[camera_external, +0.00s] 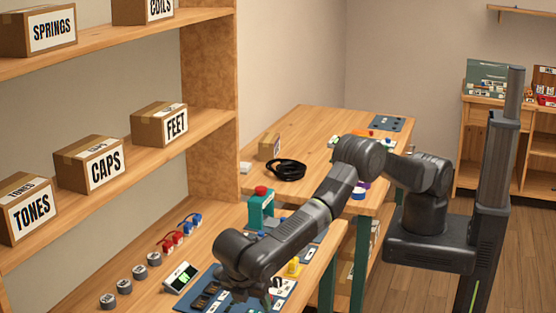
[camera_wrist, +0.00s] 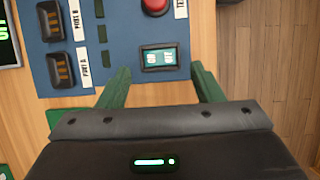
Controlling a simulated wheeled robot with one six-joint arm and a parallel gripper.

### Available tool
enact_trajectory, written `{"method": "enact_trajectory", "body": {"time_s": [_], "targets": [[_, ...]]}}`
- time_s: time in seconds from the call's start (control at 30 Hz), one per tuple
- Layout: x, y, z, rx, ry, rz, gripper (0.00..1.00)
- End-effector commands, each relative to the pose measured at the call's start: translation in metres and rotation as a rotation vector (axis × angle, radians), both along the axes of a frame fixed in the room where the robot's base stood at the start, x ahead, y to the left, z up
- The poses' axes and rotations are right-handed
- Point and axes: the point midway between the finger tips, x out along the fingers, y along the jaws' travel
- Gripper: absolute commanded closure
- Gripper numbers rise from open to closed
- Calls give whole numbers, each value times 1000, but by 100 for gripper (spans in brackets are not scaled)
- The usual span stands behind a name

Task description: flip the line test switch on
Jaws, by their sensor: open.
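The switch (camera_wrist: 159,57) is a small teal rocker in a dark frame, with pale markings too small to read. It sits on the blue panel (camera_wrist: 125,15) near its lower right edge in the wrist view. Which side is pressed, I cannot tell. My gripper (camera_wrist: 158,70) is open and empty, with its two green fingers on either side of the switch's near edge. Whether they touch the panel I cannot tell. In the external view the blue panel (camera_external: 281,297) is partly hidden by my arm, and the switch cannot be made out.
A red button (camera_wrist: 154,5) with a partly cut-off label lies just beyond the switch. Two black ports (camera_wrist: 52,20) (camera_wrist: 60,68) with white labels are on the panel's left. A lit display (camera_external: 180,277) stands beside the panel. Bare wooden bench (camera_wrist: 195,35) lies right of the panel.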

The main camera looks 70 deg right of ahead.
Motion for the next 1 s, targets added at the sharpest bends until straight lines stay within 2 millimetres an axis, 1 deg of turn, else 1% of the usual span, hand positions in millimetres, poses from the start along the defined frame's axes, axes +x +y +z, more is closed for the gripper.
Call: {"method": "enact_trajectory", "body": {"time_s": [0.1,0.23,0.37,0.6,0.67,0.7,0.83,0.87,1.0], "targets": [[0,-8,-16,-3,1,-1,40],[0,-12,-27,0,0,-1,40],[0,-14,-33,0,0,-1,40],[0,-14,-34,1,0,-1,40],[0,-14,-34,0,0,-1,50],[0,-14,-34,1,0,-1,58],[0,-14,-34,1,0,-1,83],[0,-14,-34,1,0,-1,85],[1,-14,-34,1,12,-2,85]]}}
